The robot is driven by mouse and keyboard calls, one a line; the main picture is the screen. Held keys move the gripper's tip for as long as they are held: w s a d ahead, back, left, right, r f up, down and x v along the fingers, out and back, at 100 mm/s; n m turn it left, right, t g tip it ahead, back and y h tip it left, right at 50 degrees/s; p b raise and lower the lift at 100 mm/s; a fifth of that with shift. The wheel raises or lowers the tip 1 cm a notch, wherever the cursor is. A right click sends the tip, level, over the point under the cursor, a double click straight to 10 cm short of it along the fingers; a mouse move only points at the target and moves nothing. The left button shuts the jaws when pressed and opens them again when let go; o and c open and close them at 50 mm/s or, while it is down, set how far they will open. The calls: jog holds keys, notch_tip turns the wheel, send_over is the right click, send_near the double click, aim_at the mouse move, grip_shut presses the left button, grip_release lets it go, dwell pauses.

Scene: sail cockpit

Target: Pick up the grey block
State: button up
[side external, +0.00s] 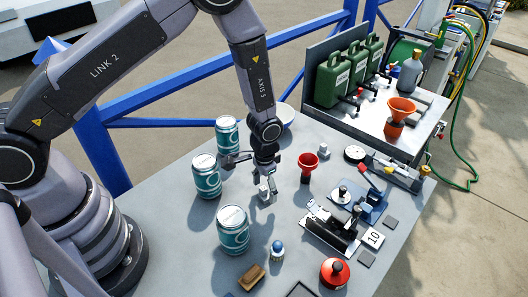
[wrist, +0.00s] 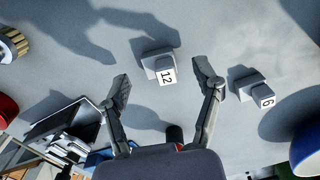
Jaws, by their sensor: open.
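Two small grey blocks with number labels are in the wrist view. The block marked 12 (wrist: 157,62) lies ahead of my gripper (wrist: 163,72), roughly between the lines of its two fingers. The block marked 6 (wrist: 254,88) lies to the right, outside the right finger. My gripper is open and empty. In the side view, my gripper (side external: 265,188) hangs low over the table, with a small pale grey block (side external: 264,194) showing at its fingers. I cannot tell whether the fingers touch anything.
Teal cans (side external: 232,230) stand left and in front of my gripper. Green canisters (side external: 333,78) sit on a rear bench.

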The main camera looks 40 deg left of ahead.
jog(key=shift+f, duration=0.85)
jog(key=shift+c, duration=0.4)
jog(key=c, duration=1.1)
jog(key=shift+o, duration=0.2)
jog(key=shift+r, duration=0.15)
jog(key=shift+r, duration=0.3)
notch_tip(320, 180, up, 3)
jog(key=shift+f, duration=0.2)
jog(key=s+a+r, duration=0.5)
jog(key=s+r, duration=0.4)
jog(key=s, duration=0.4)
jog(key=shift+r, duration=0.3)
